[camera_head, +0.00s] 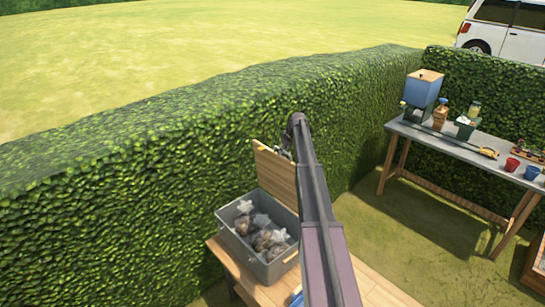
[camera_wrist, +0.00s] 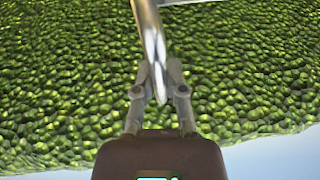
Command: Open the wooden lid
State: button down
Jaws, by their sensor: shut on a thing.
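The wooden lid (camera_head: 275,174) stands raised, roughly upright, at the back of a grey bin (camera_head: 245,252). The bin is open, and brown and whitish lumps show inside it. My gripper (camera_head: 286,152) is at the upper right of the lid, partly hidden by my arm. In the wrist view my gripper (camera_wrist: 159,78) is shut on a narrow, shiny tan and grey piece, the edge or handle of the lid (camera_wrist: 149,30); I cannot tell which.
The bin stands on a wooden table (camera_head: 375,290). A tall hedge (camera_head: 130,180) runs close behind the lid. At the right, a grey-topped workbench (camera_head: 460,143) holds a blue container (camera_head: 422,92), bottles and small pots (camera_head: 512,164). Grass lies between.

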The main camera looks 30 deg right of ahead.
jog(key=w+d+y, duration=0.1)
jog(key=w+d, duration=0.2)
jog(key=d, duration=0.6)
jog(key=shift+f+b, duration=0.2)
jog(key=shift+b, duration=0.1)
jog(key=shift+d, duration=0.1)
jog(key=c, duration=0.7)
grip_release()
jog(key=shift+s, duration=0.1)
